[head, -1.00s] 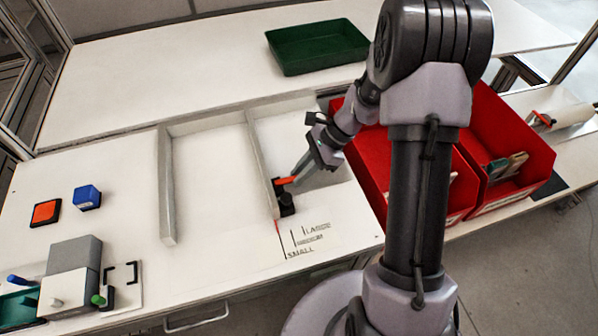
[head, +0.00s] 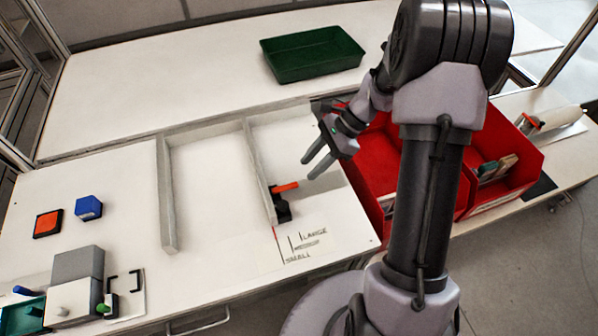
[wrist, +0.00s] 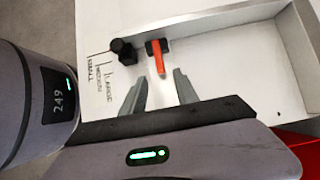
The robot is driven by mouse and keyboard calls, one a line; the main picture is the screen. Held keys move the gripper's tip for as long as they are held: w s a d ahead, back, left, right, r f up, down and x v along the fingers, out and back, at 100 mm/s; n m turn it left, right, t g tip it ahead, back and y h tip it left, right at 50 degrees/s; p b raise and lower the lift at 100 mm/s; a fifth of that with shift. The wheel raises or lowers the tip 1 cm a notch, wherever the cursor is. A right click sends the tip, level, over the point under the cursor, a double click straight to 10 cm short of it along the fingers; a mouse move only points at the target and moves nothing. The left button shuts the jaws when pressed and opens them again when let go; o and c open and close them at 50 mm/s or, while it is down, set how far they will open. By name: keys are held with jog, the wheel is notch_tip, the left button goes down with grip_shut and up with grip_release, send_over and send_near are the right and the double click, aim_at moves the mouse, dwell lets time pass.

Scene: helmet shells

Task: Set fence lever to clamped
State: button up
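The fence lever (head: 286,187) is an orange-red handle on a black clamp block (head: 282,210) at the front end of the movable fence (head: 259,168). In the head view the lever points right, across the fence. In the wrist view the lever (wrist: 158,56) lies ahead of my fingertips, apart from them, with a black knob (wrist: 122,50) beside it. My gripper (head: 311,168) is open and empty, above and to the right of the lever. Its two fingers also show apart in the wrist view (wrist: 159,80).
Size marks reading small, medium and large (head: 303,243) are on the table in front of the fence. Red bins (head: 385,160) stand to the right, a green tray (head: 312,54) at the back.

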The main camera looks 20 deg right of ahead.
jog(key=p+v, duration=0.3)
jog(key=v, duration=0.7)
